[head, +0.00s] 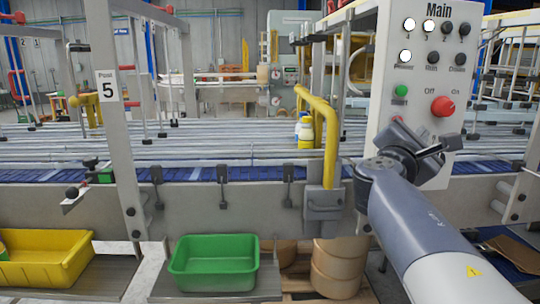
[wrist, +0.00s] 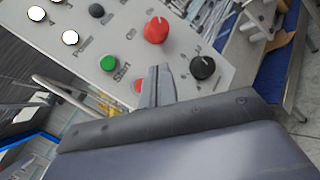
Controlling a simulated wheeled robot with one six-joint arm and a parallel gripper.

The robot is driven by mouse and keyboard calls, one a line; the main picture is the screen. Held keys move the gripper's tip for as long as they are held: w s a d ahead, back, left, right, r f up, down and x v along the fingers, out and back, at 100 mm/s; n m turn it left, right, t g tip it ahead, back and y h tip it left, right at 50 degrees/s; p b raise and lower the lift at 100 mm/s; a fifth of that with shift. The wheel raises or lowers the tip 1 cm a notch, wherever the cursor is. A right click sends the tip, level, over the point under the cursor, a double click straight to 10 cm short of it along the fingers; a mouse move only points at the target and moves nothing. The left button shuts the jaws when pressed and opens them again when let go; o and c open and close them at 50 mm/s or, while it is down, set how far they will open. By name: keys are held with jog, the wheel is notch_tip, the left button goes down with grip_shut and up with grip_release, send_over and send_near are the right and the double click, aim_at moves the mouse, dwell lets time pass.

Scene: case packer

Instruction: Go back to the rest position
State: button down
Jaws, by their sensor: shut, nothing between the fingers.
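My gripper (head: 425,152) is in front of the lower part of the white control panel (head: 385,60) marked "Main" in the head view. In the wrist view my gripper (wrist: 157,82) is shut with its fingers together and nothing between them. Its tips appear in front of the panel, below the red knob (wrist: 157,30); whether they touch it cannot be told. The green Start button (head: 401,91) and the red knob (head: 442,106) are uncovered in the head view. A black knob (wrist: 202,67) is right of the fingers in the wrist view, and a smaller red part is partly hidden behind them.
A conveyor (head: 240,173) with a blue belt runs across behind a yellow pipe (head: 330,135). A grey post (head: 112,130) marked 5 stands at left. A green bin (head: 214,282) and a yellow bin (head: 45,272) sit low in front.

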jog(key=shift+s+f, duration=0.1)
jog(key=shift+s, duration=1.15)
